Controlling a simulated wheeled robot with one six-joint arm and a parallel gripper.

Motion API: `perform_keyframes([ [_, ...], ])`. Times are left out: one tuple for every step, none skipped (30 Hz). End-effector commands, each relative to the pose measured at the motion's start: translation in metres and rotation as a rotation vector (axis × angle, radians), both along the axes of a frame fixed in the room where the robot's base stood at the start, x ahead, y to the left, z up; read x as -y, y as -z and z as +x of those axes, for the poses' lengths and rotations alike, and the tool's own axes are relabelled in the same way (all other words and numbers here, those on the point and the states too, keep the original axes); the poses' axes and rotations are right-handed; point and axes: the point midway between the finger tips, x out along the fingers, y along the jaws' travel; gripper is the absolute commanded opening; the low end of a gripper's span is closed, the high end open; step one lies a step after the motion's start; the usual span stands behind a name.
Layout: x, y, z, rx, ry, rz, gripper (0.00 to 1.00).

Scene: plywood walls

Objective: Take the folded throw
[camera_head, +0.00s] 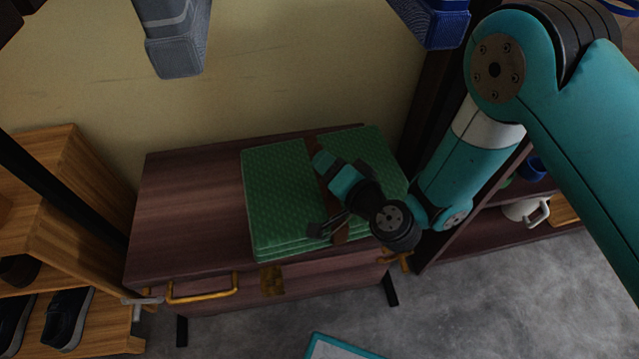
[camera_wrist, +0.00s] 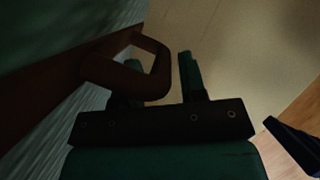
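The folded throw (camera_head: 275,190) is green and quilted, with a brown strap (camera_head: 319,146) over its middle. It lies flat on a dark wood chest (camera_head: 190,200). My gripper (camera_head: 328,229) is low over the throw's front part, by the strap. In the wrist view a brown loop handle (camera_wrist: 155,85) stands out from the strap. My gripper also shows there (camera_wrist: 162,75), its fingers apart. One side of the loop lies between the fingers, and the left finger is partly hidden behind the loop. A gap shows between the loop and the right finger.
The chest has a brass handle (camera_head: 203,296) on its front. A wooden shoe rack (camera_head: 65,240) stands at left, and a dark shelf with a white mug (camera_head: 525,212) at right. Grey and blue cloths hang above. The chest top's left part is clear.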

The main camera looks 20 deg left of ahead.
Motion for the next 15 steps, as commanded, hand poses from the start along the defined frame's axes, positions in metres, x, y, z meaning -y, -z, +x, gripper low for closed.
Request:
perform_keyframes([
  [-0.0002, -0.0001, -0.0002, 0.000, 0.000, 0.000, 0.26],
  [-0.0003, -0.0002, -0.0003, 0.000, -0.001, 0.000, 0.19],
  [-0.0004, -0.0002, -0.0003, 0.000, -0.001, 0.000, 0.10],
  [-0.0004, -0.0002, -0.0003, 0.000, -0.001, 0.000, 0.03],
  [-0.0005, -0.0003, -0.0004, 0.000, -0.001, 0.000, 0.00],
  [-0.0005, -0.0003, -0.0004, 0.000, -0.001, 0.000, 0.00],
  [-0.0006, -0.0004, -0.0005, -0.001, -0.001, 0.001, 0.00],
  [-0.0005, -0.0004, -0.0005, -0.001, -0.001, 0.001, 0.00],
  [-0.0005, -0.0003, -0.0006, -0.001, -0.001, 0.001, 0.00],
  [-0.0005, -0.0003, -0.0006, -0.001, -0.001, 0.001, 0.00],
  [-0.0005, -0.0003, -0.0006, -0.001, -0.002, 0.001, 0.00],
  [-0.0005, -0.0003, -0.0006, -0.002, -0.002, 0.001, 0.00],
  [-0.0004, -0.0002, -0.0007, -0.002, -0.002, 0.001, 0.00],
  [-0.0004, -0.0002, -0.0007, -0.002, -0.002, 0.001, 0.00],
  [-0.0004, -0.0001, -0.0007, -0.002, -0.001, 0.000, 0.00],
])
